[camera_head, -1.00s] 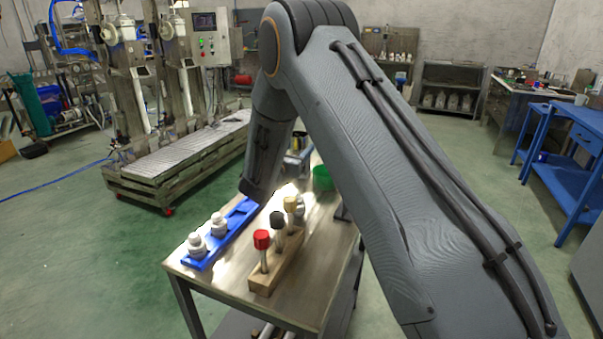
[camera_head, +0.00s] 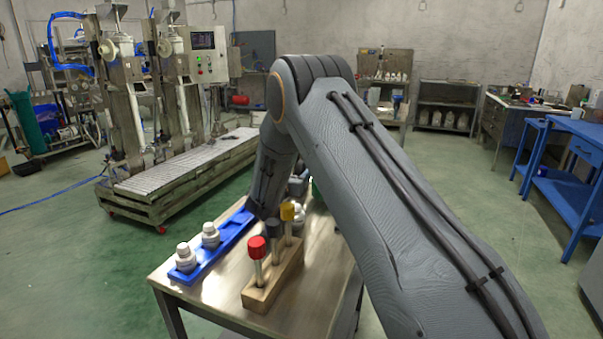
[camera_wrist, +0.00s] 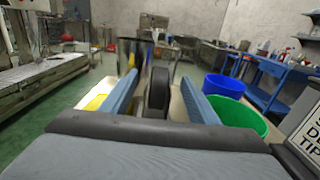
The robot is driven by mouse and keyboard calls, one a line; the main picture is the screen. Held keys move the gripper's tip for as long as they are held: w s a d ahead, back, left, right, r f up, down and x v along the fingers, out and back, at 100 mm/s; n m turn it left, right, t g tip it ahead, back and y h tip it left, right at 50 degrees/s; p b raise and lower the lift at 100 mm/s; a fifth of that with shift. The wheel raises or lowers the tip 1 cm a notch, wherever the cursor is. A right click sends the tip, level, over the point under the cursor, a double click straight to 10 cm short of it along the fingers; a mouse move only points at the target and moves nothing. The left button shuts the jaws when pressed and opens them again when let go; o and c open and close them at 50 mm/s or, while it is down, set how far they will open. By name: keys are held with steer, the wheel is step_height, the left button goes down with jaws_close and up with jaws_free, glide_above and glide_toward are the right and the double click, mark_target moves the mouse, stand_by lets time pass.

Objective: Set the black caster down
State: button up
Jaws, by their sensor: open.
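The black caster (camera_wrist: 158,90) shows in the wrist view as a dark upright wheel between the two blue-grey fingers of my gripper (camera_wrist: 160,80). The fingers are open, with a visible gap on each side of the wheel. The front palm edge hides the caster's lower part, so I cannot tell exactly what it rests on. In the head view my arm hides the gripper and the caster.
A metal table (camera_head: 318,262) holds a blue tray (camera_head: 225,243) with two white bottles (camera_head: 185,257) and a wooden block (camera_head: 262,295) with red, dark and yellow-topped pieces. A shiny metal container (camera_wrist: 133,52) stands beyond my fingers; blue (camera_wrist: 222,86) and green (camera_wrist: 238,115) bins are at right.

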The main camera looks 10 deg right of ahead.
steer(key=shift+x, duration=1.45)
steer(key=shift+c, duration=0.5)
steer(key=c, duration=1.1)
jaws_close()
steer(key=shift+r, duration=0.15)
